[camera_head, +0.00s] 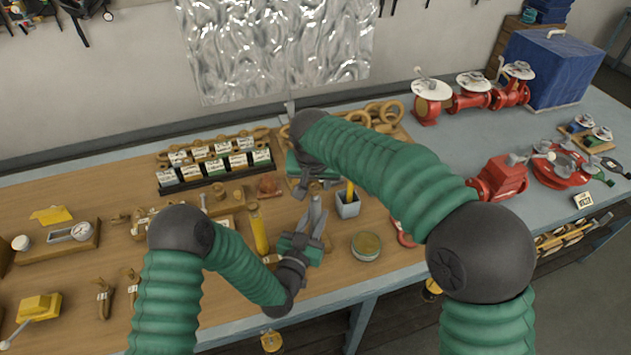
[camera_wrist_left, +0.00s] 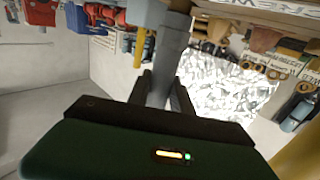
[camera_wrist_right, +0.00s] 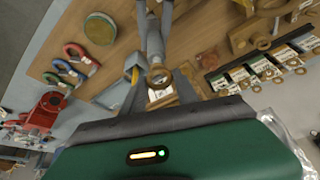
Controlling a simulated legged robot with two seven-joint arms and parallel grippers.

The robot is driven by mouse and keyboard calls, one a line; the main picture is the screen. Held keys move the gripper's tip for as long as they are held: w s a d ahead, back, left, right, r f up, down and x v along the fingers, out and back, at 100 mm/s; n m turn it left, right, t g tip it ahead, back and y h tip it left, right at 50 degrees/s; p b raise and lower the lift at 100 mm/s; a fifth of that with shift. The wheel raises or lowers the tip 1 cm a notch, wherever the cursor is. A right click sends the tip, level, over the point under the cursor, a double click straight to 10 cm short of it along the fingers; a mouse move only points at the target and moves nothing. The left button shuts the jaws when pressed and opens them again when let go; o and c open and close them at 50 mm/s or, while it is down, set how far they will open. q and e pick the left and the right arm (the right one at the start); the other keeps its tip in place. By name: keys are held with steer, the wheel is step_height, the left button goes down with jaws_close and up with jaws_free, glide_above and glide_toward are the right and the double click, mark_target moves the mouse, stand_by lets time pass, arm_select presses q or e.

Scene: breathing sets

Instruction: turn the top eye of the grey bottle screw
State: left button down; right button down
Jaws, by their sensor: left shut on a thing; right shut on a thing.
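The grey bottle screw (camera_wrist_left: 172,55) shows in the left wrist view as a thick grey bar rising from between my left fingers. My left gripper (camera_head: 314,218) is shut on it from below, over the front of the bench. My right gripper (camera_head: 312,182) is above, shut at its upper end. In the right wrist view a ring-shaped eye (camera_wrist_right: 158,76) shows between the right fingers (camera_wrist_right: 165,85), and the grey body (camera_wrist_right: 153,38) runs away from it. In the head view the fingers and my right forearm hide most of the bottle screw.
A small grey pot (camera_head: 347,207) with a yellow stick stands just right of the grippers. A round tin (camera_head: 367,246) is nearby. A yellow cylinder (camera_head: 258,232) stands left. A rack of labelled boxes (camera_head: 215,168) is behind, and red valves (camera_head: 470,95) are at right.

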steer(key=n+y, duration=0.2)
steer(key=n, duration=0.3)
steer(key=shift+f+n, duration=0.15)
steer(key=shift+n, duration=0.15)
steer(key=n+g+y, duration=0.1)
steer(key=n, duration=0.2)
steer(key=n+g+y, duration=0.1)
steer(key=n, duration=0.2)
steer(key=shift+f, duration=0.1)
steer(key=n+g, duration=0.1)
steer(key=n, duration=0.2)
steer(key=n+g+y, duration=0.1)
steer(key=n, duration=0.2)
steer(key=shift+n+g, duration=0.3)
steer(key=shift+w+d+n+g, duration=0.1)
steer(key=shift+n+g, duration=0.45)
steer(key=shift+n, duration=0.75)
steer(key=shift+w+n+g, duration=0.1)
steer(key=shift+n+g, duration=0.45)
steer(key=shift+n, duration=0.75)
steer(key=c, duration=0.9)
jaws_free()
steer(key=shift+c, duration=0.2)
